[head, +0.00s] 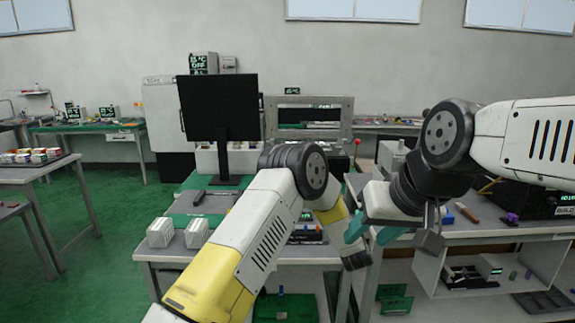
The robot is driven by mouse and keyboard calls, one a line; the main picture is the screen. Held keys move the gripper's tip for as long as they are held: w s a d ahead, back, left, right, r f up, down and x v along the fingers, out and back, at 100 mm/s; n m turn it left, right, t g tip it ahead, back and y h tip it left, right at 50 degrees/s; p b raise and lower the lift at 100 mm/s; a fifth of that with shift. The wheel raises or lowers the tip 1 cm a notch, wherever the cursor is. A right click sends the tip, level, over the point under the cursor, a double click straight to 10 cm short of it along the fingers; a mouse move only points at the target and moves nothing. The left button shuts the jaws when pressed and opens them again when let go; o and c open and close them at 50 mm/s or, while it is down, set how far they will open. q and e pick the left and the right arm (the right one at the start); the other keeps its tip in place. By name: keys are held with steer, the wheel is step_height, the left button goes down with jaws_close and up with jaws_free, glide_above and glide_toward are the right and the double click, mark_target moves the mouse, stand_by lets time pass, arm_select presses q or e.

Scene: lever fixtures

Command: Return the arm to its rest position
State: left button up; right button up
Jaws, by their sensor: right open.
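My right arm comes in from the right at chest height, its elbow bent and its forearm turned down and to the left. My right gripper (393,234) is open and empty, with teal on its fingers. It hangs in front of the gap between the two workbenches, apart from the objects on them. My left arm rises from the bottom of the view, bends at a dark joint and turns down behind.
The middle workbench (170,256) carries a monitor (218,107), white slotted blocks (160,232) and a grey frame (345,102). A red knob (357,142) stands behind. The right bench (470,233) holds small tools and a black case. Green floor (105,265) is clear at left.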

arm_select(q)
steer(key=s+a+r+g+h, duration=0.1)
steer(key=a+r, duration=0.3)
steer(key=r, duration=0.3)
steer(key=s+a+r+m+g+h, duration=0.1)
steer(key=a+r, duration=0.2)
steer(key=r, duration=0.3)
steer(key=s+a+r+g+h, duration=0.1)
steer(key=s+a+r+g, duration=0.1)
steer(key=a+r, duration=0.35)
steer(key=s+a+r+g, duration=0.2)
steer(key=s+a+r, duration=0.6)
steer(key=s, duration=0.4)
steer(key=s+a+f+g+y, duration=0.1)
steer(key=s+a+f+g, duration=0.1)
steer(key=s+a, duration=0.5)
steer(key=s+a+f+g+y, duration=0.2)
steer(key=s+a, duration=0.6)
steer(key=s, duration=1.1)
steer(key=shift+f+n, duration=0.15)
steer(key=shift+n, duration=0.25)
steer(key=shift+o, duration=0.2)
